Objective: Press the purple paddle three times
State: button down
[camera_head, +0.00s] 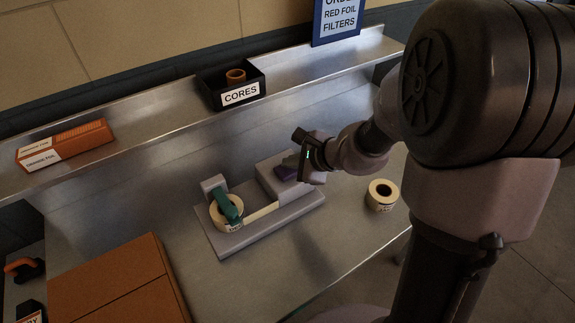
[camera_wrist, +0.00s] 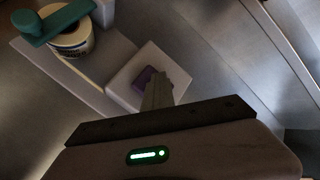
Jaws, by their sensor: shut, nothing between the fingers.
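The purple paddle (camera_head: 286,173) sits on the right block of a pale grey machine (camera_head: 222,245) on the metal table. It is partly hidden by my gripper in the camera_head view. In the wrist view the paddle (camera_wrist: 147,80) shows just beyond the fingertips, on a light square block. My gripper (camera_wrist: 158,88) is shut and empty, its fingers over the paddle. I cannot tell whether they touch it. In the camera_head view my wrist (camera_head: 312,155) is above the block.
A cream roll (camera_head: 222,222) with a teal arm (camera_head: 228,205) sits at the machine's left. Another roll (camera_head: 382,195) lies to the right. A black CORES bin (camera_head: 225,98) and an orange box (camera_head: 65,143) stand on the shelf behind. A brown box (camera_head: 115,285) is front left.

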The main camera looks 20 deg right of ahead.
aim_at(291, 171)
jog(key=shift+r+p, duration=1)
jog(key=shift+r, duration=0.2)
notch_tip(291, 171, up, 5)
jog(key=p, duration=0.4)
dwell(2.0)
notch_tip(291, 171, up, 4)
jog(key=shift+f+p, duration=0.1)
jog(key=shift+p, duration=0.5)
